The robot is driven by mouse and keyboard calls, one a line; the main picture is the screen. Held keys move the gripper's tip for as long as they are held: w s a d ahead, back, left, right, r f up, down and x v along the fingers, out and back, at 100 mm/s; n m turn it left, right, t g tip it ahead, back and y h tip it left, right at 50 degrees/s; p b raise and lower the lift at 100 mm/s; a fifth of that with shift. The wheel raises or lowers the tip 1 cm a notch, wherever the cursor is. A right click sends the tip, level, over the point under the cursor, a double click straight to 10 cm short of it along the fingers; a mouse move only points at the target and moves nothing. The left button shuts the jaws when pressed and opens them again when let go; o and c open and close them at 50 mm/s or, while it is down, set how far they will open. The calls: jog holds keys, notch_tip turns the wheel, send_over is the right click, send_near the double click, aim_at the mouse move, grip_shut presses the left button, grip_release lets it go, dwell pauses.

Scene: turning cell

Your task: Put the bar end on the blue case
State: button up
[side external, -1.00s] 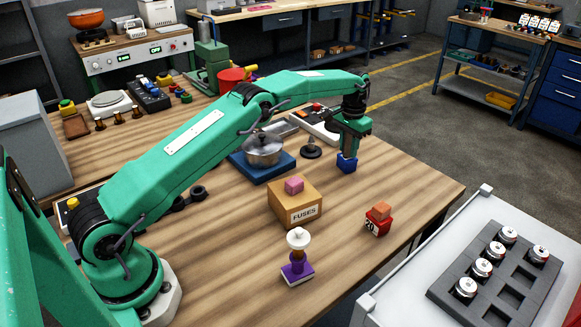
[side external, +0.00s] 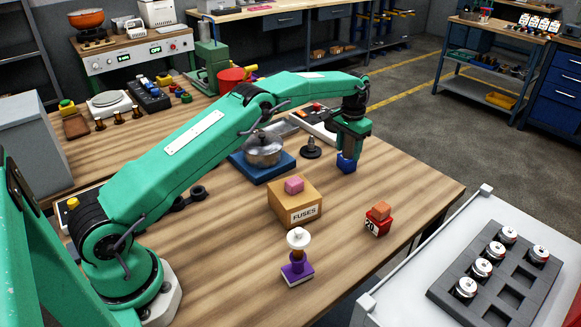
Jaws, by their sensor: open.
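A small blue case (side external: 346,166) stands on the wooden bench near its right edge. My gripper (side external: 348,154) is open right above it, and its fingers hide the top of the case. Whether a bar end sits between the fingers is hidden. An orange-brown block (side external: 381,211) rests on a red case (side external: 377,228) marked 20, to the front right of the blue case. A pink block (side external: 294,185) rests on the cardboard FUSES box (side external: 290,203). I cannot tell for sure which piece is the bar end.
A purple case (side external: 297,274) with a white-topped brass piece (side external: 298,239) stands at the front. A steel pot (side external: 263,150) on a blue base and a dark round-footed post (side external: 311,148) stand left of my gripper. The bench between the purple and red cases is clear.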

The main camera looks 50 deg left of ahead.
notch_tip(320, 180, up, 7)
jog(key=shift+r, duration=0.4)
dwell(0.8)
jog(key=shift+s+d+r, duration=0.1)
jog(key=shift+r, duration=0.45)
jog(key=s+d+r+t, duration=0.3)
jog(key=s+r, duration=1.5)
jog(key=s+d+f+t, duration=0.1)
jog(key=s+f, duration=0.2)
jog(key=s, duration=0.9)
jog(key=s+d+f+t, duration=0.1)
jog(key=s+f, duration=0.3)
jog(key=s, duration=0.9)
jog(key=shift+s+d+t, duration=0.15)
jog(key=shift+t, duration=0.15)
